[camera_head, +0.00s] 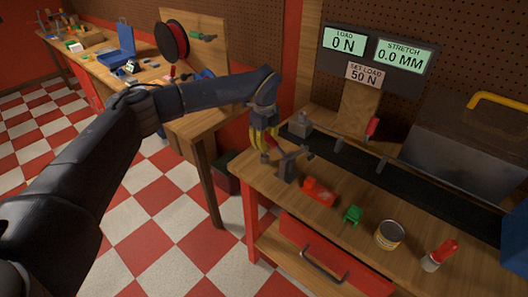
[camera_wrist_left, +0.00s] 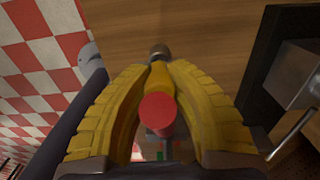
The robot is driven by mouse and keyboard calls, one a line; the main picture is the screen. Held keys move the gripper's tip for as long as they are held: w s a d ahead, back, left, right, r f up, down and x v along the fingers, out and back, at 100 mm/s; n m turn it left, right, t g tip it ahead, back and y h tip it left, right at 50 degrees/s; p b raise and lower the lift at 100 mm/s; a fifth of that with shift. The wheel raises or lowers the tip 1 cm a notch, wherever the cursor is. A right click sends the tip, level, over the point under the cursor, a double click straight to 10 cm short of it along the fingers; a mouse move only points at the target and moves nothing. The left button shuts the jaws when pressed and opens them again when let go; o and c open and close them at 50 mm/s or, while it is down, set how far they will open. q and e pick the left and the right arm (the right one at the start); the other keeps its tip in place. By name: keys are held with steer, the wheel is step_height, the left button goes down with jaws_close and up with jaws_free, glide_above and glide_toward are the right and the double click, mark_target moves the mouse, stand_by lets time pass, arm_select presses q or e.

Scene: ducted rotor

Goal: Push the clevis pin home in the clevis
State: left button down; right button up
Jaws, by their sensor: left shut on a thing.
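My left gripper (camera_head: 264,146) reaches down over the near left end of the bench; its yellow fingers also show in the left wrist view (camera_wrist_left: 164,75). They are shut on a red-ended piece (camera_wrist_left: 157,112) with a dark round tip (camera_wrist_left: 158,50) past the fingertips. The fingers hide its middle, and I cannot tell if it is the clevis pin. A grey metal bracket (camera_head: 288,168) with a side arm stands just right of the gripper. A small red handle (camera_head: 372,126) stands farther along the black rail. I cannot make out the clevis for certain. My right gripper is not in view.
On the bench's front part are a red block (camera_head: 318,191), a green piece (camera_head: 352,214), a can (camera_head: 389,235) and a red-capped bottle (camera_head: 440,254). A grey block (camera_head: 300,124) sits at the black rail's (camera_head: 345,158) left end. The load display (camera_head: 345,41) reads 0 N.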

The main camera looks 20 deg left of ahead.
mark_target(265, 137)
arm_select(q)
steer(key=shift+r, duration=1.7)
